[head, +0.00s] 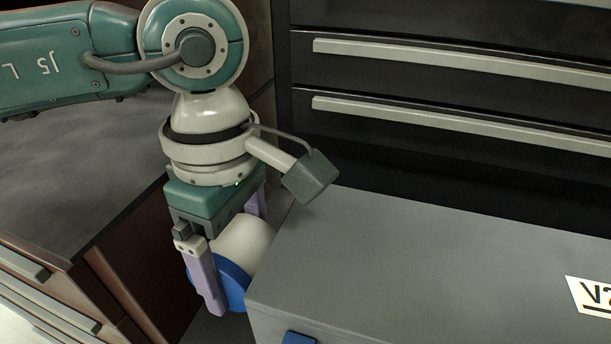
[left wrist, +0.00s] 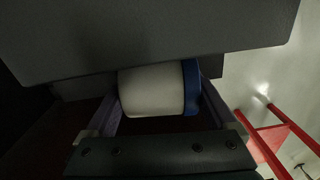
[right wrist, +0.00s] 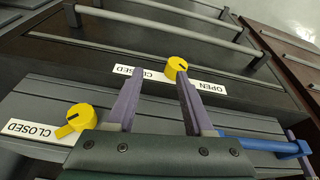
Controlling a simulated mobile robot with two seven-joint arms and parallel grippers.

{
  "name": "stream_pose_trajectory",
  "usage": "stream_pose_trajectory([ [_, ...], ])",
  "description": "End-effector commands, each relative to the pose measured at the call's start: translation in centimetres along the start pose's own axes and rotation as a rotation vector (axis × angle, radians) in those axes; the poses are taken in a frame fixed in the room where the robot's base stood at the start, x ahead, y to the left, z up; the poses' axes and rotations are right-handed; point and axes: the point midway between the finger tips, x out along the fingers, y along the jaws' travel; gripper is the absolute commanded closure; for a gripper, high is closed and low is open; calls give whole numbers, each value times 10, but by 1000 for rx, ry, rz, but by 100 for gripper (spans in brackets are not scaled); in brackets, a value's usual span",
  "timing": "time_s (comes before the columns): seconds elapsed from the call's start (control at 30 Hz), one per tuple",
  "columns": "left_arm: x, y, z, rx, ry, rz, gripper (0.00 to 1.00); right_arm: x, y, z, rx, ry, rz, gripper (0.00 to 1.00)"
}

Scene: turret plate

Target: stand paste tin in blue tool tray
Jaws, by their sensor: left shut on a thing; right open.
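The paste tin (head: 243,238) is a white cylinder with a blue end, tipped on its side in the head view. My left gripper (head: 233,265) is shut on it, with lilac fingers on either side. In the left wrist view the tin (left wrist: 152,92) lies across between the fingers, its blue end to the right. It is close beside the grey cabinet's left edge; I cannot tell whether they touch. My right gripper (right wrist: 155,78) is open and empty in the right wrist view, near a yellow knob. I cannot identify the blue tool tray in any view.
A grey cabinet top (head: 400,265) fills the head view's lower right, with a small blue part (head: 298,338) at the bottom edge. Dark drawers with pale handles (head: 450,60) stand behind. The right wrist view shows yellow knobs (right wrist: 175,67) beside OPEN and CLOSED labels and a blue bar (right wrist: 262,145).

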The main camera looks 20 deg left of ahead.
Motion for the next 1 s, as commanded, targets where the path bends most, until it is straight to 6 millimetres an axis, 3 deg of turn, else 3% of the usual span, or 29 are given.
stream_pose_trajectory([
  [0.4,10,1,0,1,0,3,99,6,0,2,1,0,-1,48],
  [0.43,10,1,0,1,0,2,8,5,0,2,1,0,-1,48],
  [0.5,9,1,0,1,0,2,0,4,0,1,1,0,-1,48],
  [0.77,7,1,0,1,0,1,0,3,0,1,1,0,-1,48],
  [0.87,0,1,0,1,-1,3,0,-1,0,0,1,0,-1,48],
  [1.0,-27,2,0,3,-1,7,0,-5,0,-2,0,0,0,48],
])
